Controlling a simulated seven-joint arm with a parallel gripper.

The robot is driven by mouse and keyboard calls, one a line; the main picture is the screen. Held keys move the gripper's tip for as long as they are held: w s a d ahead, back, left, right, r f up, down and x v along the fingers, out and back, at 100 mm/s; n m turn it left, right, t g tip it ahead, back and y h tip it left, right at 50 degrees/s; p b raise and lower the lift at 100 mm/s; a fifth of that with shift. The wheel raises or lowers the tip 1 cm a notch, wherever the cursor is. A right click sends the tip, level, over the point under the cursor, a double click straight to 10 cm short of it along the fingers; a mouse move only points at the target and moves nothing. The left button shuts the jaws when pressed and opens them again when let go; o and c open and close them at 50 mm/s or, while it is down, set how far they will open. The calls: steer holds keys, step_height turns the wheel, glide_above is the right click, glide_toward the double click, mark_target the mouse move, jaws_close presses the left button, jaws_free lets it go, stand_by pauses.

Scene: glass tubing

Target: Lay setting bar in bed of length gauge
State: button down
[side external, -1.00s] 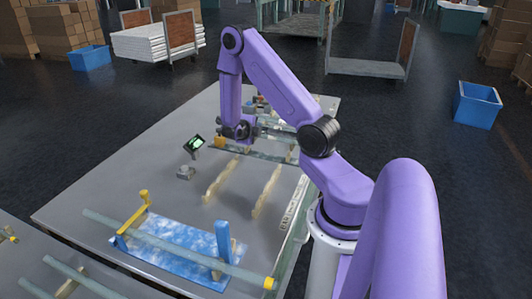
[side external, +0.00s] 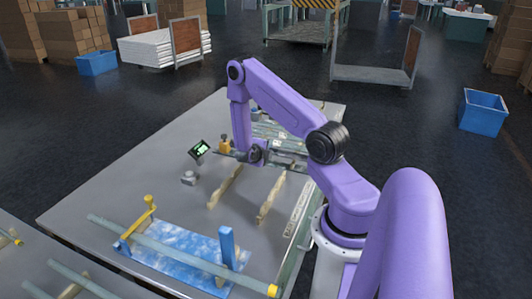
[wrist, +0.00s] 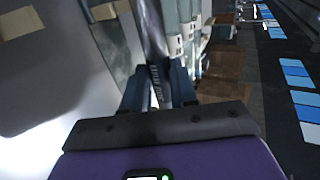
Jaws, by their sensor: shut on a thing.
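My gripper (wrist: 159,90) is shut on a shiny grey metal bar (wrist: 152,32), seen in the wrist view. Dark lettering runs along the bar near the fingers, and it extends away from me between them. I take it for the setting bar. In the side view my gripper (side external: 256,156) is low over the far part of the table, and its fingers are too small to make out.
Two wooden notched rails (side external: 225,187) and (side external: 271,198) lie in mid-table. A small grey object (side external: 189,178) sits left of them. A blue stand (side external: 180,249) holds a yellow-tipped tube in front. Pale tubes (wrist: 187,32) lie close to the bar.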

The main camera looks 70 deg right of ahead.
steer(key=shift+f, duration=0.75)
steer(key=c, duration=0.9)
jaws_free()
